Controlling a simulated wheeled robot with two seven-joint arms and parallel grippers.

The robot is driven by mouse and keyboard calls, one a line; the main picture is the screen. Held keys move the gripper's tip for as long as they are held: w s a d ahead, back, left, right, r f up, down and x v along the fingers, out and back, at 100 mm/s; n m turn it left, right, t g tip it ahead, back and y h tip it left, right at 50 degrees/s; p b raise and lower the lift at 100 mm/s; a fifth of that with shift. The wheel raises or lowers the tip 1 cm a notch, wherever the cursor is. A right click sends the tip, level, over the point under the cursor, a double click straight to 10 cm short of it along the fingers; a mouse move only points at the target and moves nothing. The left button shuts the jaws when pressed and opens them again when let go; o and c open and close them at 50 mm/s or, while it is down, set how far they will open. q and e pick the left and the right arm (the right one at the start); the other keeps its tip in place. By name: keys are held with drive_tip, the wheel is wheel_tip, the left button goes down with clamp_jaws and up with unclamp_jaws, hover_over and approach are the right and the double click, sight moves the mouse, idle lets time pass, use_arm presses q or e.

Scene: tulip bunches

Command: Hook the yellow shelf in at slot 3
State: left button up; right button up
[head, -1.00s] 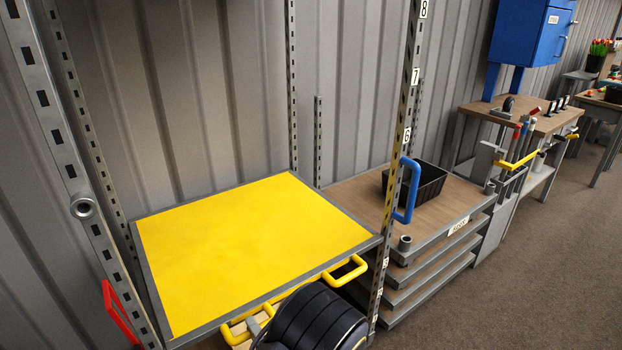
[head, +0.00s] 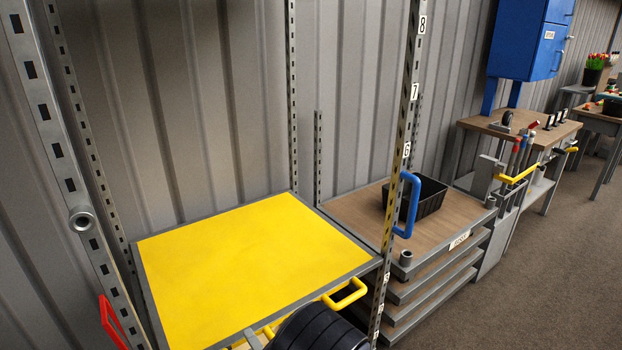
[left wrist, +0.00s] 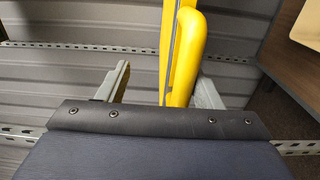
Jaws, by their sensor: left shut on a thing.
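The yellow shelf (head: 250,265), with a grey rim, lies roughly level between the slotted posts in the head view. Its right front corner is beside the numbered post (head: 398,190), just above a small label that looks like 3. Whether its hooks sit in the slots cannot be seen. Two yellow handles are at its front; the right one (head: 347,294) is clear. My left gripper (head: 253,339) is at the left handle, mostly cut off by the frame. In the left wrist view, the gripper (left wrist: 163,78) is shut on the yellow handle (left wrist: 183,60). My right gripper is out of view.
A blue handle (head: 408,205) is on the right front post and a red handle (head: 112,322) by the left one. Right of the rack, a wooden-topped bench (head: 345,208) holds a black bin (head: 415,197). A corrugated wall stands close behind. Open floor (head: 530,270) lies at right.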

use_arm(q)
drive_tip(key=shift+r, duration=0.15)
drive_tip(key=p+v, duration=0.1)
drive_tip(key=v, duration=0.7)
idle(0.4)
